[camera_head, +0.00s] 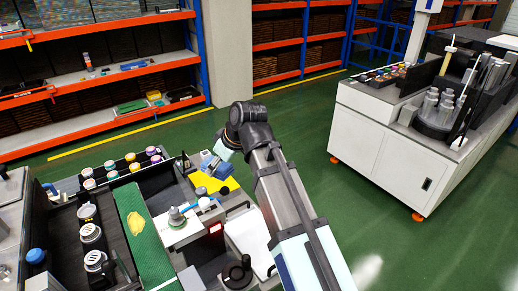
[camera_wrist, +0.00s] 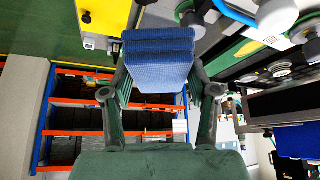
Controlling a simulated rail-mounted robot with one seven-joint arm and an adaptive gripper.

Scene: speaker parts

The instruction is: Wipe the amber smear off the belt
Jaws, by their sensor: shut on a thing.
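The amber smear (camera_head: 136,222) is a yellowish patch on the green belt (camera_head: 150,258), at the lower left of the head view. My gripper (camera_wrist: 158,82) is shut on a blue folded cloth (camera_wrist: 158,52), which sits between both fingers in the wrist view. In the head view my arm's end hangs near the machine's right side, to the right of and apart from the smear. The gripper's fingers are hard to make out there.
Several coloured-lid jars (camera_head: 112,170) stand behind the belt, and several silver cylinders (camera_head: 91,234) stand to its left. A metal fixture on a white plate (camera_head: 178,224) lies between belt and arm. A white cabinet (camera_head: 385,140) stands at the right, with green floor between.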

